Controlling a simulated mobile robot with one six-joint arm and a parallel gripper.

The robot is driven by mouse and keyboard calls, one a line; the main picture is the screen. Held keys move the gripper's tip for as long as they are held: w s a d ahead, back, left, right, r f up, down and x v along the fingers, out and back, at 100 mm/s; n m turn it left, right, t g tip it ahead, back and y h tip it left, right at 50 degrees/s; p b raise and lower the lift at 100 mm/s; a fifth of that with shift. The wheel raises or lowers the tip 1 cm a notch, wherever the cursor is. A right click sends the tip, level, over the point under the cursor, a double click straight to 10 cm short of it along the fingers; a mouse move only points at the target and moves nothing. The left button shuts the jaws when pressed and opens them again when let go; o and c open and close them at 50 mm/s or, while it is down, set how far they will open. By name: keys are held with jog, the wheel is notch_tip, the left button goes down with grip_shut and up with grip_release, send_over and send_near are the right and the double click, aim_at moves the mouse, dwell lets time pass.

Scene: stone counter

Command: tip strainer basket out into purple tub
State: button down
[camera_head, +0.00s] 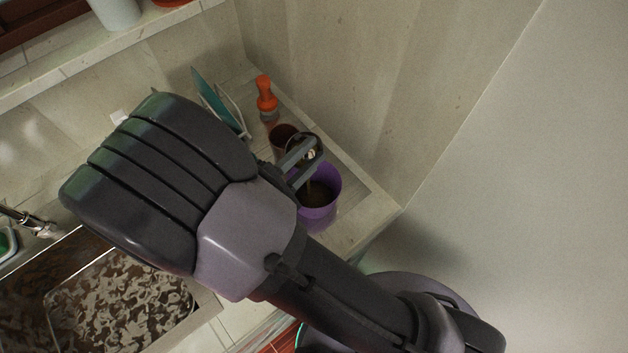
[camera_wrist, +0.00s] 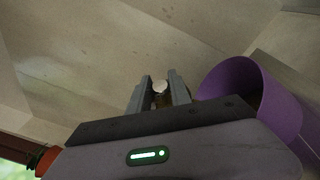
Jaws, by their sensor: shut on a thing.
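The purple tub (camera_head: 333,192) stands on the counter near its right end, with dark brown matter inside. It also shows at the right of the wrist view (camera_wrist: 284,112), its open mouth towards the jaws. My gripper (camera_head: 306,160) is over the tub's back rim, shut on the strainer basket (camera_head: 318,141). The basket shows as a dark ring with a pale spot, largely hidden by the fingers, so its tilt and contents cannot be told. In the wrist view, a pale round end of the held basket (camera_wrist: 160,87) shows between the fingers (camera_wrist: 160,96).
A brown cup (camera_head: 281,131) stands just behind the gripper, with an orange-topped bottle or brush (camera_head: 266,92) behind it. Plates in a rack (camera_head: 222,105) are further left. A sink (camera_head: 120,300) holding patchy scraps is at lower left. Walls close the back and right.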

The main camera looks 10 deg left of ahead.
jog(key=shift+s+d+m+t+h+b, duration=0.25)
jog(key=shift+m+b, duration=0.55)
jog(key=shift+b, duration=0.4)
jog(key=shift+s+d+r+m+t+h+b, duration=0.15)
jog(key=shift+s+r+m+t+h+b, duration=0.15)
jog(key=shift+r+m+b, duration=0.4)
dwell(0.7)
jog(key=shift+s+d+f+m+h+b, duration=0.15)
jog(key=shift+s+d+m+h+b, duration=0.2)
jog(key=shift+m+b, duration=0.35)
jog(key=shift+s+d+f+m+h+b, duration=0.15)
jog(key=shift+s+m+b, duration=0.3)
jog(key=shift+b, duration=0.45)
jog(key=shift+r, duration=0.25)
jog(key=shift+s+d+r+m+t+h+p, duration=0.25)
jog(key=shift+r+m+p, duration=0.25)
jog(key=shift+m, duration=0.35)
jog(key=shift+s+d+f+m+h, duration=0.15)
jog(key=shift+m+h, duration=0.15)
jog(key=shift+m, duration=0.25)
jog(key=shift+s+a+f+m+h, duration=0.1)
jog(key=shift+m+h, duration=0.2)
jog(key=shift+m, duration=0.25)
